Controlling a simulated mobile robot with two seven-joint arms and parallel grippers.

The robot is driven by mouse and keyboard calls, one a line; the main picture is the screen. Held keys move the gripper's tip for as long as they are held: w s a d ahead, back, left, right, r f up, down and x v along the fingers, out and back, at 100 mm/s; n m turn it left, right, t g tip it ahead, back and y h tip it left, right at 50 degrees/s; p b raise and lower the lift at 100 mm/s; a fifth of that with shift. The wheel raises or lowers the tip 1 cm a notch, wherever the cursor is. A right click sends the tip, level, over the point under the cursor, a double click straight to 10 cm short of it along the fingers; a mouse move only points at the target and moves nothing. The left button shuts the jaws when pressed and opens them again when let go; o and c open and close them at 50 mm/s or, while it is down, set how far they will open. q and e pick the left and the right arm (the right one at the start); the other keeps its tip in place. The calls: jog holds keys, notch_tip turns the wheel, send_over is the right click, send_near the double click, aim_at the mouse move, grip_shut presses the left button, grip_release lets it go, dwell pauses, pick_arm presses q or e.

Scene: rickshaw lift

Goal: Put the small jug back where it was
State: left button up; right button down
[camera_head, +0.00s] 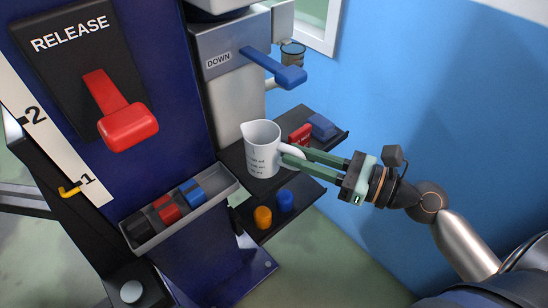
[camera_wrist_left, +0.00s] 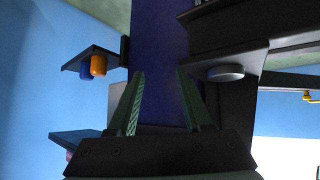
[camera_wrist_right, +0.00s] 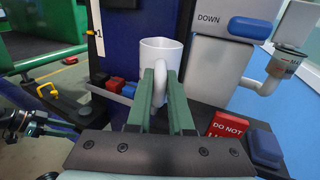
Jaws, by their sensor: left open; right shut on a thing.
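The small jug (camera_head: 261,150) is white with measuring marks and stands upright at the black shelf (camera_head: 232,157) below the DOWN lever. I cannot tell whether its base touches the shelf. My right gripper (camera_head: 288,154) is shut on the jug's handle, reaching in from the right. In the right wrist view the jug (camera_wrist_right: 158,53) is beyond the fingers (camera_wrist_right: 160,88), with its handle between them. My left gripper (camera_wrist_left: 160,75) is open and empty, with a dark blue panel ahead of it. It is not visible in the head view.
A red block (camera_head: 300,134) and a blue block (camera_head: 321,126) sit right of the jug. A lower shelf holds orange (camera_head: 263,217) and blue (camera_head: 285,200) cylinders. A grey tray (camera_head: 190,222) is at left. The blue DOWN lever (camera_head: 289,76) juts out above.

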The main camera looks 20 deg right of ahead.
jog(key=w+f+b, duration=0.1)
jog(key=w+f, duration=0.2)
jog(key=w+f+b, duration=0.2)
jog(key=w+f, duration=0.2)
jog(key=w+d+f+b, duration=0.1)
jog(key=w+f+b, duration=0.1)
jog(key=w+f, duration=0.1)
jog(key=shift+w+f, duration=0.4)
jog(key=shift+f, duration=0.4)
pick_arm(q)
jog(key=shift+m+h, duration=0.3)
jog(key=shift+h, duration=0.1)
jog(key=w+d+f, duration=0.1)
jog(key=d+f, duration=0.1)
jog(key=shift+w+d+f, duration=0.35)
jog(key=shift+d, duration=0.05)
pick_arm(e)
jog(key=shift+f, duration=0.1)
jog(key=c, duration=0.9)
grip_release()
jog(key=shift+o, duration=0.4)
pick_arm(q)
jog(key=shift+s+f, duration=0.15)
jog(key=shift+s, duration=0.05)
